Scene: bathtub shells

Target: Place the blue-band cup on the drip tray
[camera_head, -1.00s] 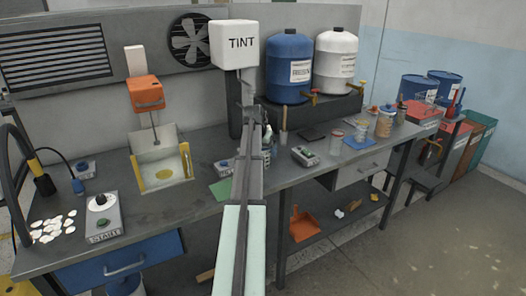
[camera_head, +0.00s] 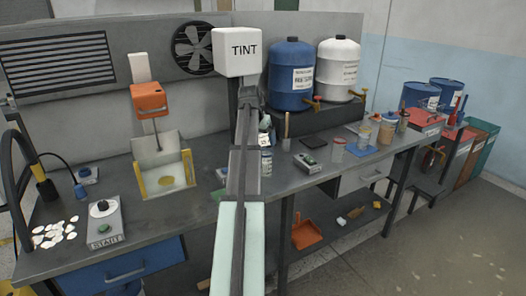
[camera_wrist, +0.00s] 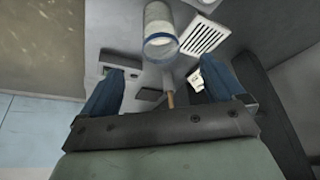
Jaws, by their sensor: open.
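The blue-band cup (camera_wrist: 160,25), clear with pale contents and a blue band near its rim, shows at the top middle of the wrist view, beyond my fingers. A cup that looks like it (camera_head: 266,163) stands on the bench just right of my arm in the head view. A pale slotted grille, apparently the drip tray (camera_wrist: 203,35), lies beside the cup in the wrist view. My gripper (camera_wrist: 163,75) is open and empty, its two blue fingers wide apart and short of the cup. In the head view my arm hides the gripper and the tray.
The TINT dispenser (camera_head: 236,52) stands behind my arm. A brush (camera_head: 286,130) stands near the cup, and a small grey device (camera_head: 310,163) lies to its right. More jars stand by a blue mat (camera_head: 362,149). A yellow-edged mixing stand (camera_head: 165,175) is to the left.

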